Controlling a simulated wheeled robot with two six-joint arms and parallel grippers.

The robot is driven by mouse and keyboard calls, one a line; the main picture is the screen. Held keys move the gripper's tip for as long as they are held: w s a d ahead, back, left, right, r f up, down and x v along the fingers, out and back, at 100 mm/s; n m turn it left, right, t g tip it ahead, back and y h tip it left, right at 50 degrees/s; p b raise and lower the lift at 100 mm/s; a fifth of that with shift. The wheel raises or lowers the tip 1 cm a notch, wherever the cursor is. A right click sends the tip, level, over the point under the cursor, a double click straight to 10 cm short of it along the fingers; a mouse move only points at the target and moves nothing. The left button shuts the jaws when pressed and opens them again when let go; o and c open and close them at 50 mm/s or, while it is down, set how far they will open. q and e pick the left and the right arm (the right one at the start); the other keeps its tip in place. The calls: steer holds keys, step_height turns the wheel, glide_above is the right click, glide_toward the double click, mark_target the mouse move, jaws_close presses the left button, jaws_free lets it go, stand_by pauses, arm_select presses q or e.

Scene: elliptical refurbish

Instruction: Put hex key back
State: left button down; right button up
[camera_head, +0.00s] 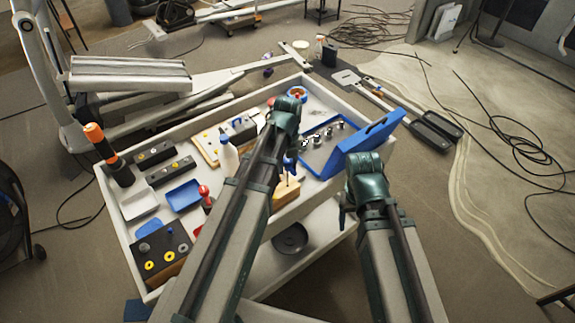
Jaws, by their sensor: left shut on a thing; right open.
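My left gripper (287,112) is over the workbench tray, at the left edge of an open blue case (375,132). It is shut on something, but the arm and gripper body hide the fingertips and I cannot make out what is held. No hex key can be clearly picked out. The case holds several small metal pieces (328,135) in its base, and its lid stands up on the right. My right gripper (362,188) is open, just outside the tray's right edge, in front of the case lid.
The white tray (120,222) also holds a black block with yellow rings (160,254), a blue dish (184,195), a white bottle (229,158), an orange-topped tool (108,152) and a yellow-based holder (288,190). A lower shelf carries a black disc (290,238). Cables lie on the floor at right.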

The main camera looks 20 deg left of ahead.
mark_target(288, 183)
stand_by(0.3)
arm_select(q)
steer(key=shift+f, duration=0.1)
steer(key=shift+f+b, duration=1.85)
steer(key=shift+b, duration=0.1)
steer(key=shift+f, duration=0.15)
steer(key=shift+f+b, duration=0.8)
steer(key=shift+b, duration=0.15)
steer(key=shift+f, duration=0.15)
steer(key=shift+f+b, duration=0.35)
steer(key=shift+b, duration=0.15)
